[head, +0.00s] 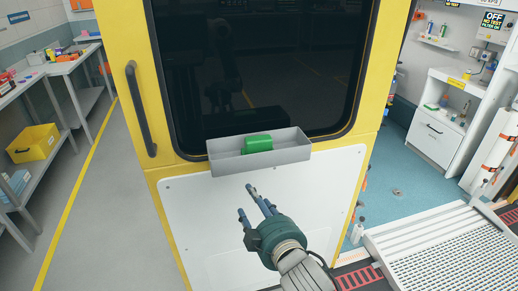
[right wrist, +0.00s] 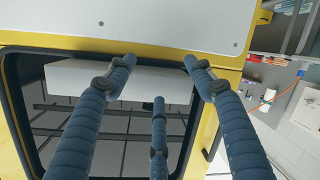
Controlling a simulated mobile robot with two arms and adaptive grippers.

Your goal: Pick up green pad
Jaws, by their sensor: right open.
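The green pad (head: 257,144) lies in a shallow grey tray (head: 228,162) fixed to the front of a yellow-framed door or cabinet, below its dark window. My right gripper (head: 255,202) is below the tray in the head view, with its fingers spread, open and empty. It points up toward the tray and does not touch it. In the right wrist view, the blue fingers of the right gripper (right wrist: 158,85) reach toward the underside of the tray (right wrist: 130,80). The pad is hidden in that view. My left gripper is not in view.
A black vertical handle (head: 140,108) is on the yellow frame at left. A white panel (head: 205,215) lies below the tray. A shelf bench with a yellow bin (head: 33,143) stands far left. A grated ramp (head: 450,250) is at lower right.

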